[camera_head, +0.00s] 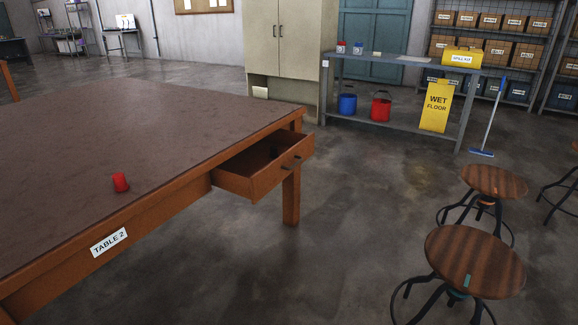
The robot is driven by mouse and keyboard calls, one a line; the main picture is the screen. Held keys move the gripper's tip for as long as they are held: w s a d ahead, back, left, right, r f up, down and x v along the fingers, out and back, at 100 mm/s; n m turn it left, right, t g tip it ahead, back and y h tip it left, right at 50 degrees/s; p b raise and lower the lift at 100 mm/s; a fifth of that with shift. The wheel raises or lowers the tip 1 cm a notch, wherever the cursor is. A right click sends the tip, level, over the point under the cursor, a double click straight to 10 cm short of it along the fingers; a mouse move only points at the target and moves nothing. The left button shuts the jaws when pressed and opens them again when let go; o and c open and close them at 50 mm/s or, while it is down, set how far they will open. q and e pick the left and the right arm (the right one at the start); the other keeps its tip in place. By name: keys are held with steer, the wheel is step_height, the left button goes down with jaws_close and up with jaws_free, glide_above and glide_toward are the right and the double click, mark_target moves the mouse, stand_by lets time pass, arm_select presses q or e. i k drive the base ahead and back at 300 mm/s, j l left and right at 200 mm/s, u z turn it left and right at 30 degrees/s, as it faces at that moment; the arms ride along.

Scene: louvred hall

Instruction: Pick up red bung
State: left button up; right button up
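The red bung (120,182) is a small red tapered plug. It rests on the brown top of the wooden table (190,133), close to the front edge, above and to the right of the "TABLE 2" label (109,242). Nothing touches it and the tabletop around it is bare. Neither of my grippers shows in the head view.
A drawer (262,167) of the table stands pulled out at its right end, with something dark inside. Two round wooden stools (474,262) (494,181) stand at the right. A metal bench (395,71) with buckets is at the back. Open floor (335,230) lies between.

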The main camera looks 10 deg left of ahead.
mark_target(121, 185)
steer(key=u, duration=1.35)
